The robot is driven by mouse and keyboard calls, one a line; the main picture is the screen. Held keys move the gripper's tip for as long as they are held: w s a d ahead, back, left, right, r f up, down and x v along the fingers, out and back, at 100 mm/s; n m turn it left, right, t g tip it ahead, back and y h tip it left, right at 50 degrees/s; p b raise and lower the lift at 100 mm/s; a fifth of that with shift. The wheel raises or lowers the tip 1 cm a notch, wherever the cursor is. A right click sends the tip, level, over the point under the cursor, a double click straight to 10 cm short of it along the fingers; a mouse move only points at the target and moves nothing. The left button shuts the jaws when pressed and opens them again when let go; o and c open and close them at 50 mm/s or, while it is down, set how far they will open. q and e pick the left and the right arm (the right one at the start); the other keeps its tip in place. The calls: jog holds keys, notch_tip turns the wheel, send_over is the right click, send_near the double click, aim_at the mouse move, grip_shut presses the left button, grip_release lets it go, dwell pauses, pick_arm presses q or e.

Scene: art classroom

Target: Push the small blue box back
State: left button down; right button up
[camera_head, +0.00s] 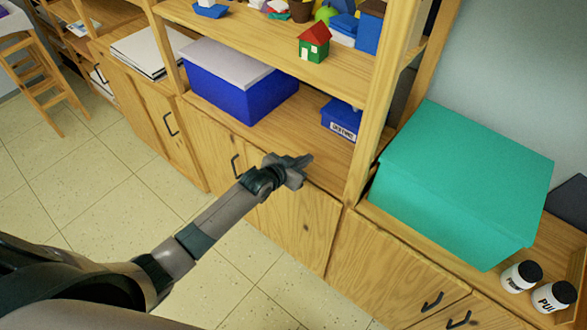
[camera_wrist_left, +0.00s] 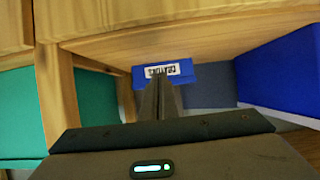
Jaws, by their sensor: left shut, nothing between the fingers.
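The small blue box (camera_head: 341,119) with a white label sits on the shelf board, to the left of the wooden upright. My left gripper (camera_head: 306,161) is shut and empty, in front of and below the box in the head view, with a gap between them. In the left wrist view the small blue box (camera_wrist_left: 172,72) shows beyond the shut fingertips (camera_wrist_left: 160,82), which overlap its lower edge in the picture. Whether they touch cannot be told from that view alone. My right gripper is not in view.
A larger blue box with a pale lid (camera_head: 232,84) stands left on the same shelf. A big teal box (camera_head: 462,172) stands right of the upright (camera_head: 378,105). Toys, including a small green house (camera_head: 313,46), sit on the shelf above. Two jars (camera_head: 522,275) stand at the lower right.

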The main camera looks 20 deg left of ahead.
pick_arm(q)
jog(key=s+a+p, duration=0.1)
jog(key=s+a, duration=0.1)
jog(key=s, duration=0.3)
jog(key=shift+s, duration=0.4)
dwell(0.4)
jog(key=s+a+f+n+g+y+b, duration=0.1)
jog(key=s+a+f+g+b, duration=0.15)
jog(key=s+f, duration=0.7)
jog(key=s+a+f+g+y+b, duration=0.1)
jog(key=s+a+f+b, duration=0.2)
jog(key=f, duration=1.2)
jog(key=s+a+f+n+g+y+b, duration=0.1)
jog(key=s+f+b, duration=0.2)
jog(key=s+f, duration=0.7)
jog(key=s+f+g+b, duration=0.2)
jog(key=s+f, duration=0.6)
jog(key=s, duration=0.3)
jog(key=s+f+g+y+b, duration=0.1)
jog(key=s+f+g+b, duration=0.1)
jog(key=s+f, duration=0.6)
jog(key=s+d+f+g+b, duration=0.1)
jog(key=s+f+g+b, duration=0.1)
jog(key=s+f, duration=0.6)
jog(key=s+b, duration=0.1)
jog(key=s, duration=0.6)
jog(key=shift+s+f, duration=0.15)
jog(key=shift+f, duration=0.2)
